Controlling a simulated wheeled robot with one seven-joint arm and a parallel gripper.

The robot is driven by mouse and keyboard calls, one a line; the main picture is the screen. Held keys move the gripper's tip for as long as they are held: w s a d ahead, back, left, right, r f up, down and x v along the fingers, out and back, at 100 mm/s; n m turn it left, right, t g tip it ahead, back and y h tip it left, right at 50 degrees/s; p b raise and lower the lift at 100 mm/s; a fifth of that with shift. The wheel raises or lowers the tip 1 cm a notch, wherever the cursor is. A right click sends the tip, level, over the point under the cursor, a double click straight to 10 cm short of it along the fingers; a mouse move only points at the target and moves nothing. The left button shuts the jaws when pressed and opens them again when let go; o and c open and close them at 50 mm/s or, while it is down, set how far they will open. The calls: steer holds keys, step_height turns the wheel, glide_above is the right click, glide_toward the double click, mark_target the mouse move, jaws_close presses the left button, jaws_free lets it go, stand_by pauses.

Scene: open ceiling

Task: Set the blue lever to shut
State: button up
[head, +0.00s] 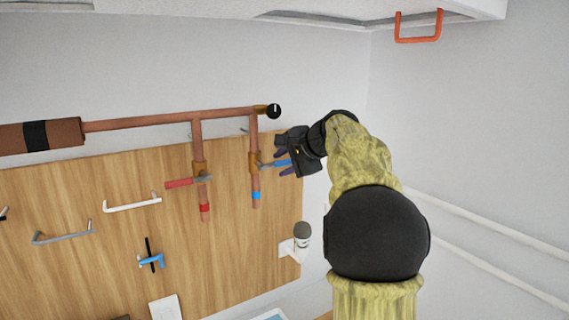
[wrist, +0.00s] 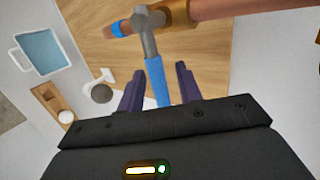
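The blue lever (head: 279,163) sits on a brass valve (head: 254,162) on the right-hand vertical copper pipe, above a blue band (head: 256,195). It points right, roughly across the pipe. My gripper (head: 285,162) is at the handle from the right. In the wrist view, the blue lever (wrist: 156,80) reaches between the two dark fingers of my gripper (wrist: 159,88). The fingers stand apart on either side of the handle, with a visible gap at the right finger. Contact at the left finger is hard to tell.
A red lever (head: 180,183) is on the neighbouring pipe to the left. A black knob (head: 273,111) sits at the upper pipe's end. A grey-topped white fixture (head: 302,236) juts from the wooden board (head: 225,255) below my gripper. The wall at right is mostly clear.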

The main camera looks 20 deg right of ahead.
steer(key=b+v, duration=0.3)
steer(key=v, duration=1.4)
steer(key=shift+r, duration=0.15)
steer(key=shift+s, duration=0.1)
steer(key=a+f+n+g+h, duration=0.1)
steer(key=a+f+n+g, duration=0.3)
steer(key=f, duration=0.9)
steer(key=a+f+n+g, duration=0.1)
steer(key=a+f, duration=0.4)
steer(key=f, duration=0.9)
steer(key=s+a+f+n+g+h, duration=0.1)
steer(key=s+a+f+n, duration=0.4)
steer(key=s+f, duration=0.2)
steer(key=s+a+f+n+g+h, duration=0.1)
steer(key=s+a+f+n, duration=0.4)
steer(key=f, duration=0.7)
steer(key=s+a+g, duration=0.1)
steer(key=s, duration=0.1)
steer(key=shift+s+a+n, duration=0.25)
steer(key=shift+s+n, duration=0.05)
steer(key=shift+n, duration=0.1)
